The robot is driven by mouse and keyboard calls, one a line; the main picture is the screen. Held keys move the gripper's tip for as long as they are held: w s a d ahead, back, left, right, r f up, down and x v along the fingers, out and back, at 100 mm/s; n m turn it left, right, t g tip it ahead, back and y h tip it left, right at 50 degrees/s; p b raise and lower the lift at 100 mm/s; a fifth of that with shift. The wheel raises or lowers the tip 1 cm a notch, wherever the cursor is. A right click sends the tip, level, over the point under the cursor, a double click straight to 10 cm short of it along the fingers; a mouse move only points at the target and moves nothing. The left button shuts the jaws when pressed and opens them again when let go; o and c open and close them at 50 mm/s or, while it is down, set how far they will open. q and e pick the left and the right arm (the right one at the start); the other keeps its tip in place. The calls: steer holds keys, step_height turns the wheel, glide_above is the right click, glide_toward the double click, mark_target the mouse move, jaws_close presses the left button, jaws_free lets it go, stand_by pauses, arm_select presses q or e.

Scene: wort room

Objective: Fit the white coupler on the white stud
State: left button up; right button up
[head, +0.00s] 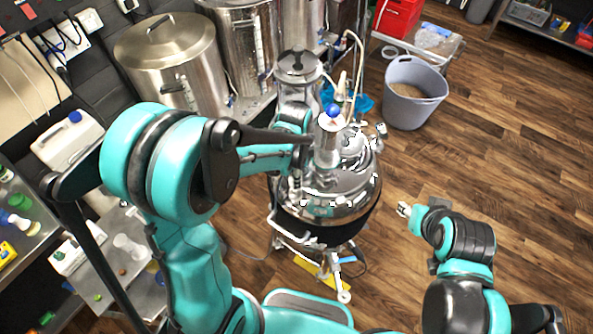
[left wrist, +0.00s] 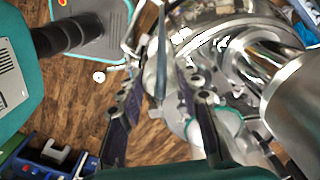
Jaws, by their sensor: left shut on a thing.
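My left arm reaches in from the left to the steel vessel (head: 350,190). Its gripper (head: 295,183) points down at the vessel's left side, small and partly hidden by the arm in the head view. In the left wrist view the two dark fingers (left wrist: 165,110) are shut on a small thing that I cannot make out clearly. I cannot tell the white coupler for certain. A round white end (head: 344,296) shows low at the vessel's front; I cannot tell whether it is the white stud. My right gripper (head: 405,210) is right of the vessel, apart from it, its opening too small to read.
A steel column with a blue knob (head: 333,110) rises from the vessel close to my left arm. Large steel kettles (head: 172,62) stand behind. A grey bucket (head: 414,92) stands on the wooden floor at back right.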

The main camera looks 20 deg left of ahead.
arm_select(q)
steer(key=shift+f+b, duration=0.3)
steer(key=shift+f, duration=0.3)
steer(key=f+b, duration=0.2)
steer(key=f, duration=0.1)
steer(key=shift+w, duration=0.2)
steer(key=shift+s+f, duration=0.1)
steer(key=shift+f, duration=0.2)
steer(key=shift+b, duration=0.5)
steer(key=shift+f+b, duration=0.55)
steer(key=shift+f, duration=0.05)
stand_by(0.3)
steer(key=o, duration=0.9)
steer(key=shift+c, duration=0.2)
steer(key=shift+r, duration=0.15)
